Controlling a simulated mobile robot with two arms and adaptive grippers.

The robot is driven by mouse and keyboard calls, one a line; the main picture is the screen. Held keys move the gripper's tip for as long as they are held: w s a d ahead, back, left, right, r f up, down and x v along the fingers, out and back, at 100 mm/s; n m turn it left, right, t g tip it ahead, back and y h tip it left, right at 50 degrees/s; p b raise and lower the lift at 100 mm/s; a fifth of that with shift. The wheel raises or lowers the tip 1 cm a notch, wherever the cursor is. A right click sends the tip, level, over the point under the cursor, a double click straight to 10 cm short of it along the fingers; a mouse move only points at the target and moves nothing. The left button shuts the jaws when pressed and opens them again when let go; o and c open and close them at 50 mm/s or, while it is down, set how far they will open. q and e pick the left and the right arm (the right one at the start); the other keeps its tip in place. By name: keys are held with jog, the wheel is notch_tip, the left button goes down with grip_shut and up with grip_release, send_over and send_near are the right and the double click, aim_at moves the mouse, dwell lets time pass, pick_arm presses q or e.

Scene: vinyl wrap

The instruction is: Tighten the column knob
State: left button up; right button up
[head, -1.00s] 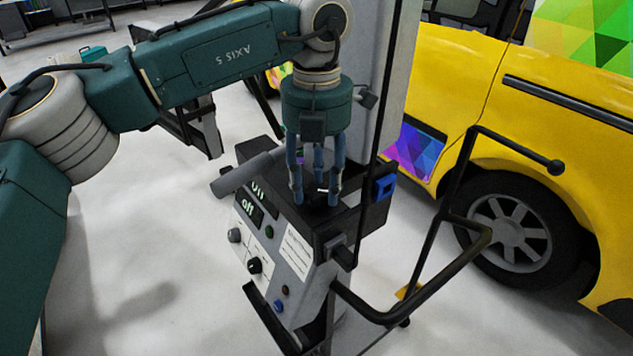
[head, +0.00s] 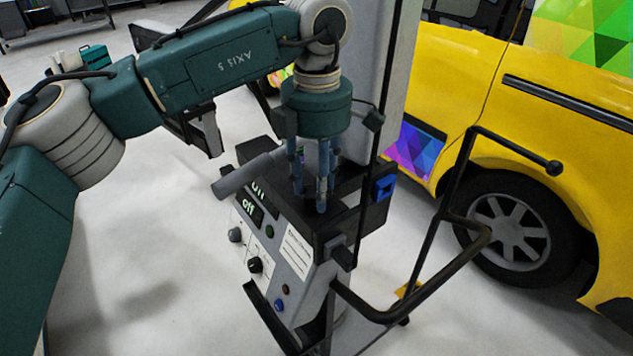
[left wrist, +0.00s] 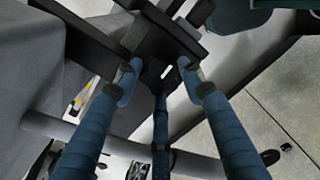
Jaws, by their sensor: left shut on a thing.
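My left gripper (head: 314,197) points straight down over the black top of the grey control column (head: 362,215). Its blue fingers are closed around the dark column knob, which they mostly hide in the head view. In the left wrist view the fingertips (left wrist: 159,82) surround the black knob (left wrist: 153,66), which has a small white mark. My right gripper is in neither view.
The column's front panel (head: 262,245) carries dials, buttons and a display reading "off". A black tubular handle (head: 380,315) sticks out to the right. A yellow vehicle (head: 450,90) stands close on the right. Pale floor lies open at the left.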

pick_arm(q)
jog(key=shift+w+r, duration=0.15)
jog(key=shift+r, duration=0.05)
dwell(0.3)
jog(key=o, duration=1.2)
jog(key=shift+c, duration=0.2)
jog(key=shift+f, duration=0.1)
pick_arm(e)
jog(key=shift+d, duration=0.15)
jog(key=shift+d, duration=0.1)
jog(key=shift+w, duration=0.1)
pick_arm(q)
notch_tip(320, 180, up, 12)
